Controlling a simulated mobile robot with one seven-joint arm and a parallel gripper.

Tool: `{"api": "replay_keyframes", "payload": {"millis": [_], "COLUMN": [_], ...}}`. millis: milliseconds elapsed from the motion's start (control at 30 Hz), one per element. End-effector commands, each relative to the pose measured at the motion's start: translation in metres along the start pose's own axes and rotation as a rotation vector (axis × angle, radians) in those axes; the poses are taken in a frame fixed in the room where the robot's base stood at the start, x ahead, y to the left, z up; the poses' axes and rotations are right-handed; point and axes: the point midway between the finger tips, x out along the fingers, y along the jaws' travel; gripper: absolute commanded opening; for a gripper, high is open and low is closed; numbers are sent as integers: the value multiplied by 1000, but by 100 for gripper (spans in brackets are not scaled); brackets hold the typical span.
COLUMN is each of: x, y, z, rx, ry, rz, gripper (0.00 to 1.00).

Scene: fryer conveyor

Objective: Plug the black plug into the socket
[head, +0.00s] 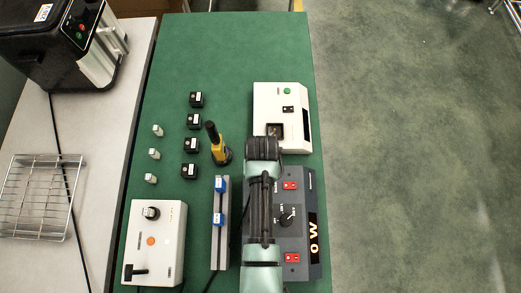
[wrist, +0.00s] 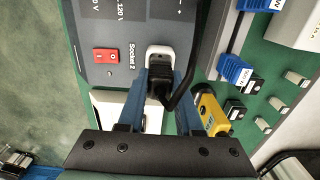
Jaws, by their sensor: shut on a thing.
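The black plug (wrist: 158,88) with its black cord is between the blue fingers of my gripper (wrist: 160,82) in the wrist view. My gripper is shut on it. The white-framed socket (wrist: 159,51), beside the label "Socket 2", is on the grey panel (wrist: 110,70) just beyond the plug. The plug overlaps the socket's near edge in the picture; I cannot tell whether its pins are in. In the head view my arm covers the plug, the socket and my gripper, and the grey panel box (head: 290,240) shows only in part.
A white box with a green button (head: 283,98) stands behind the grey box. A yellow-and-black tool (head: 219,148) and a rail with blue connectors (head: 220,240) stand left of my arm. Several black cubes (head: 191,145) are farther left. The table's far end is clear.

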Motion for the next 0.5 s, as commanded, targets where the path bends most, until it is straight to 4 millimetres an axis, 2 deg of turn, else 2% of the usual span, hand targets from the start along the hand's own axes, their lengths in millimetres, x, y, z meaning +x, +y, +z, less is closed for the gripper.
{"api": "replay_keyframes", "payload": {"millis": [500], "x": [11], "y": [0], "z": [0], "rx": [0], "ry": [0], "rz": [0], "gripper": [0]}}
